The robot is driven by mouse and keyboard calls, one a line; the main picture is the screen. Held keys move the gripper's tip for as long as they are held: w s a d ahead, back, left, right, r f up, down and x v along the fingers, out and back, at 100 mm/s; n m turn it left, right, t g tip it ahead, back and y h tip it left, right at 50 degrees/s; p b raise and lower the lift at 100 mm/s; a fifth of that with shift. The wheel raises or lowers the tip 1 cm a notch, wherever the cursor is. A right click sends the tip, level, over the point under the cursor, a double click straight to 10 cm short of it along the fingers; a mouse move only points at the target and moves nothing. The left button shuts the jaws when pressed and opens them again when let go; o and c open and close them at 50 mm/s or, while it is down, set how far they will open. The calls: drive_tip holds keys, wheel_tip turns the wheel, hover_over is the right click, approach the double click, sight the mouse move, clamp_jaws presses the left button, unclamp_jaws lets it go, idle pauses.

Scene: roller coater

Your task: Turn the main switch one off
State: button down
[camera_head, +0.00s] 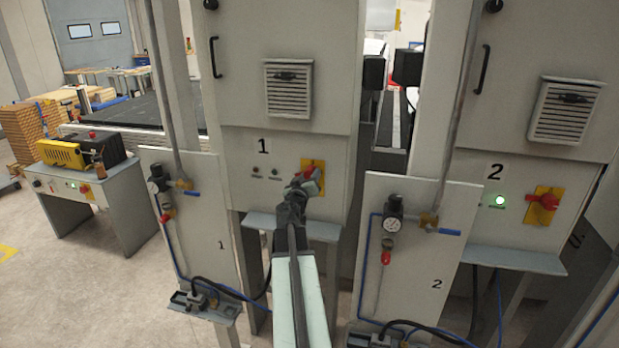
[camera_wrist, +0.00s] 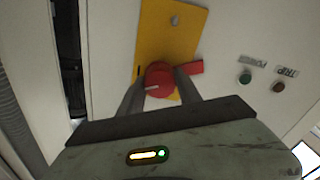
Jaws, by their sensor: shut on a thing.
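Main switch one is a red rotary knob on a yellow plate (camera_head: 307,166) on the cabinet marked 1. In the wrist view the red knob (camera_wrist: 158,78) shows on its yellow plate (camera_wrist: 172,38), with a red handle end sticking out to the right. My gripper (camera_wrist: 157,84) has one finger on each side of the knob and is shut on it. In the head view my gripper (camera_head: 306,182) covers most of the knob. The lamp beside the switch (camera_wrist: 245,77) is dark green and unlit; a dark red one (camera_wrist: 278,87) is next to it.
Cabinet 2 to the right has its own red switch (camera_head: 543,201) on a yellow plate and a lit green lamp (camera_head: 500,201). Valve panels 1 (camera_head: 200,225) and 2 (camera_head: 437,262) stand in front. A grey ledge (camera_head: 318,230) lies below the switch.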

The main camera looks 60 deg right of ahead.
drive_tip(key=n, duration=0.6)
drive_tip(key=shift+n, duration=0.3)
drive_tip(key=n, duration=0.6)
drive_tip(key=shift+n, duration=0.3)
drive_tip(key=c, duration=0.8)
unclamp_jaws()
drive_tip(key=shift+a, duration=0.1)
drive_tip(key=v, duration=0.7)
drive_tip(key=shift+a, duration=0.3)
